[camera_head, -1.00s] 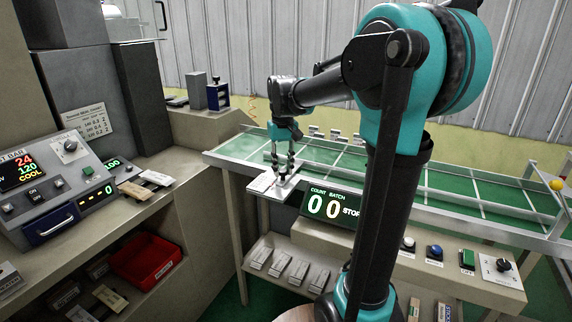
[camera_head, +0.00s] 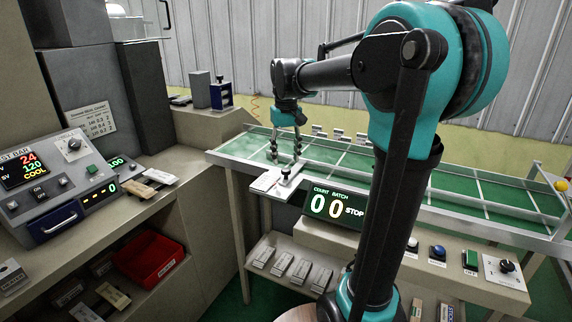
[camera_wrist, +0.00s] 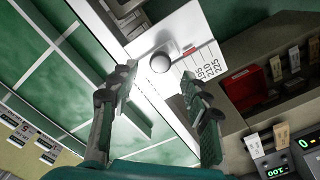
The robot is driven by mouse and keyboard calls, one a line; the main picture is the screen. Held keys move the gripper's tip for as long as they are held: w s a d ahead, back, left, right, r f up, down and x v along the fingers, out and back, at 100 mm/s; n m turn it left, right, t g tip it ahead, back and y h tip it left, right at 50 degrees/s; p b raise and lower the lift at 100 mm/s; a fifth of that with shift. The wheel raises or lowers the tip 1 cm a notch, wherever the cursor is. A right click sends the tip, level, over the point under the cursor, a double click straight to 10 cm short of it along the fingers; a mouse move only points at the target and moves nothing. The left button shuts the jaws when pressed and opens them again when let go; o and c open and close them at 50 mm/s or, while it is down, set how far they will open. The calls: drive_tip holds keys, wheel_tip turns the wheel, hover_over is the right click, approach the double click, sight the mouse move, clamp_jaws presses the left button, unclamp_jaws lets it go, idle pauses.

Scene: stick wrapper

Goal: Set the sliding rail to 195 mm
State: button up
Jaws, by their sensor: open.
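The sliding rail's white scale plate (camera_head: 264,183) juts from the near left end of the green table. In the wrist view the plate (camera_wrist: 182,32) shows printed marks, of which 195, 210 and 225 can be made out. A dark round knob (camera_wrist: 160,63) stands on it, and also shows in the head view (camera_head: 286,172). A short red mark (camera_wrist: 213,48) lies near the scale lines; I cannot tell the exact setting. My gripper (camera_head: 286,154) is open and empty above the knob, its fingers (camera_wrist: 157,82) spread to either side, apart from it.
The green table (camera_head: 340,160) has raised metal rails. A counter display (camera_head: 335,205) reading 00 STOP stands right of the plate. A control console (camera_head: 60,185) and a red bin (camera_head: 148,258) are at left. Buttons (camera_head: 437,251) line the front right ledge.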

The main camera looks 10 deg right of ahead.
wheel_tip(320, 180, up, 8)
drive_tip(key=shift+f, duration=0.1)
idle(0.4)
